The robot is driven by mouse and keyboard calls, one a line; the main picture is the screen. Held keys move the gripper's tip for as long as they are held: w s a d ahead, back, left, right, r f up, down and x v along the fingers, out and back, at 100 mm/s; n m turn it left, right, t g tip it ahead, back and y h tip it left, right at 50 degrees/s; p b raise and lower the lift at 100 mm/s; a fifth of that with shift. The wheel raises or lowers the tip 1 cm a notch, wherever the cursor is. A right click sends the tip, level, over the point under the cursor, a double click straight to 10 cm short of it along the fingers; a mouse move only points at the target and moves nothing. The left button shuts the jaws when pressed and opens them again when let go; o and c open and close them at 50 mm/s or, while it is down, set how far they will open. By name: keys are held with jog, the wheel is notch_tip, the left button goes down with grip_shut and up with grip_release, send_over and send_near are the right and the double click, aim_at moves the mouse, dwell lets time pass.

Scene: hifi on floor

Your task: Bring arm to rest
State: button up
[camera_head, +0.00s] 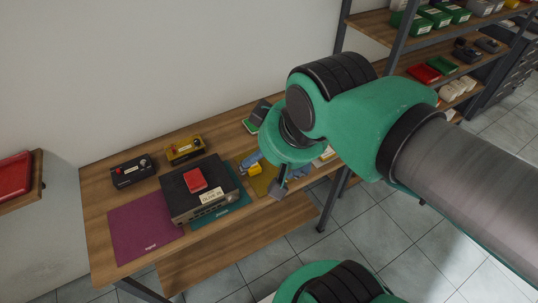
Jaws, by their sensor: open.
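My arm is green with dark joint covers and a grey link. It reaches in from the right edge and bends over the right part of the wooden table. My gripper (279,189) points down at the arm's end, above the table's front edge. Only a small grey part of it shows below the green wrist. It is open, and I see nothing held in it. The wrist hides part of the table's right side.
On the table (97,190) stand a dark hi-fi unit (180,195) with a red box (195,180) on it, a black device (133,172) and a yellow device (185,149). A purple mat (140,228) lies front left. Loaded shelves (375,28) stand right. Tiled floor (240,278) lies in front.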

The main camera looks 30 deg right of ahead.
jog(key=shift+f, duration=0.1)
notch_tip(320, 180, down, 10)
jog(key=b, duration=1)
jog(key=shift+f+b, duration=0.2)
jog(key=shift+b, duration=0.15)
